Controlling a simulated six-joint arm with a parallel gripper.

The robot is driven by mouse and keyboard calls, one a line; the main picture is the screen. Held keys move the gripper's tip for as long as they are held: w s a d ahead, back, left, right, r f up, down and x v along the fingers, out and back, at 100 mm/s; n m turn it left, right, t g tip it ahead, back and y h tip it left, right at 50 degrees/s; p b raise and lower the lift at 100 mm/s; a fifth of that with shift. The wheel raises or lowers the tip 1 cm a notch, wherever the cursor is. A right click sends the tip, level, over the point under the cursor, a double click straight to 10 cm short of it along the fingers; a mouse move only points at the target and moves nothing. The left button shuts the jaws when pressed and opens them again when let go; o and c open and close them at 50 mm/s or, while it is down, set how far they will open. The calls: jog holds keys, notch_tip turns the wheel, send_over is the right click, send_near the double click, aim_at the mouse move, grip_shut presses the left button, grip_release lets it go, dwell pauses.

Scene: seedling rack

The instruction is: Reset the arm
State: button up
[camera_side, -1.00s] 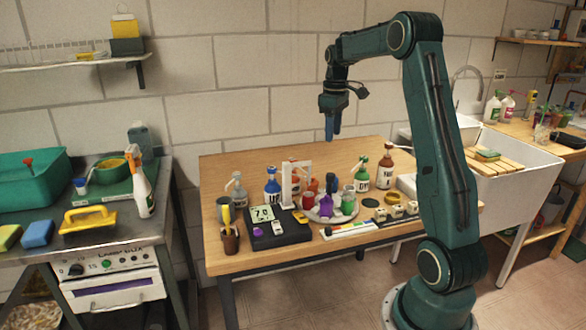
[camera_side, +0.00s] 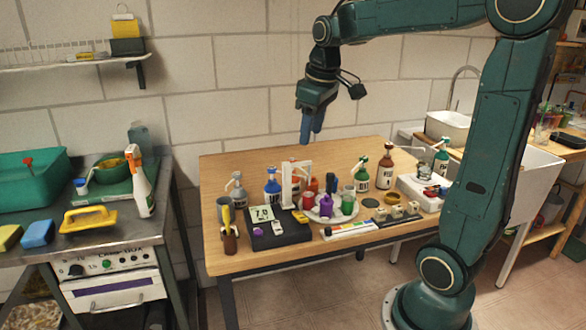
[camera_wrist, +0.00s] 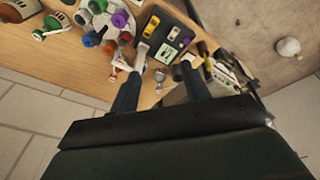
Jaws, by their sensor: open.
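My gripper (camera_side: 312,125) hangs in the air above the back of the wooden table (camera_side: 235,173), fingers pointing down. It holds nothing that I can see. In the wrist view my gripper (camera_wrist: 160,92) shows two dark fingers spread apart, with the table far below between them. The arm bends over from the right, clear of the bottles.
A spray bottle (camera_side: 140,185) stands on the left bench. Air around the gripper is free.

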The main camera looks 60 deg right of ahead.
jog(key=s+a+f+t+y, duration=0.1)
jog(key=s+a+f+t, duration=0.2)
jog(key=s+a, duration=1)
jog(key=shift+s+a+f, duration=0.35)
jog(key=shift+a+f, duration=0.15)
jog(key=shift+a, duration=0.4)
